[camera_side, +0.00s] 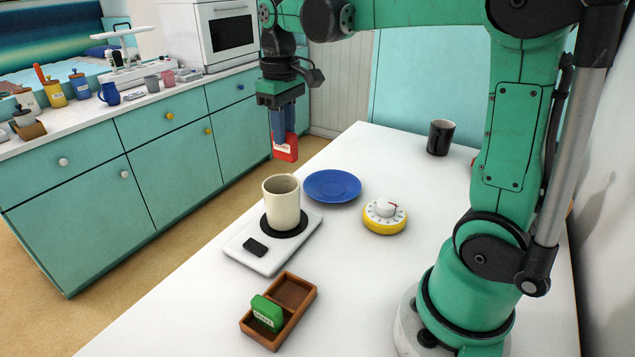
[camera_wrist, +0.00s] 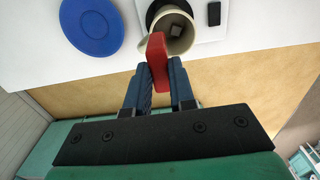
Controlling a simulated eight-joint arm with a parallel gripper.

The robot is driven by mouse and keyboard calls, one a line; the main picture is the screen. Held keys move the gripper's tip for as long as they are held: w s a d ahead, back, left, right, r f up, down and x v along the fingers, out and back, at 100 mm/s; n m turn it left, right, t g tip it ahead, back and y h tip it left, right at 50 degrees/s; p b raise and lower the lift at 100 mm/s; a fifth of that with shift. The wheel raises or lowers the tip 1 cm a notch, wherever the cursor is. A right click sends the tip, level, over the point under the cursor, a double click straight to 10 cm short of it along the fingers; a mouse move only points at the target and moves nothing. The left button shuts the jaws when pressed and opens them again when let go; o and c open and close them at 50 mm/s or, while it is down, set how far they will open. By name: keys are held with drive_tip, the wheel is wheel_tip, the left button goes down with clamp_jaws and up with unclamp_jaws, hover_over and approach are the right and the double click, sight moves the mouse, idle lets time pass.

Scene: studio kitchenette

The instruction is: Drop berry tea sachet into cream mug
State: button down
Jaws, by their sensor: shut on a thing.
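My gripper (camera_side: 284,135) is shut on a red sachet (camera_side: 287,150), the berry tea sachet by its colour. It holds the sachet upright in the air, above and behind the cream mug (camera_side: 282,207) in the side view. In the wrist view the red sachet (camera_wrist: 157,58) sits between my fingers (camera_wrist: 157,80) and overlaps the near edge of the mug (camera_wrist: 172,26). The mug stands upright on a black disc of a white scale-like plate (camera_side: 249,259). Its open mouth shows something small and grey inside in the wrist view.
A wooden two-part box (camera_side: 299,288) holds a green sachet (camera_side: 267,313) in one compartment. A black cup (camera_side: 440,137) stands at the back.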

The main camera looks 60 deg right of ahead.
drive_tip(key=shift+f, duration=0.3)
drive_tip(key=c, duration=0.7)
unclamp_jaws()
drive_tip(key=shift+o, duration=0.2)
drive_tip(key=shift+r, duration=0.1)
drive_tip(key=shift+r, duration=2.75)
drive_tip(key=s+a+f+t, duration=0.6)
drive_tip(key=a+f+t, duration=0.1)
drive_tip(key=a+f, duration=0.1)
drive_tip(key=shift+s+a+f, duration=0.15)
drive_tip(key=shift+a+f, duration=0.15)
drive_tip(key=shift+f, duration=0.3)
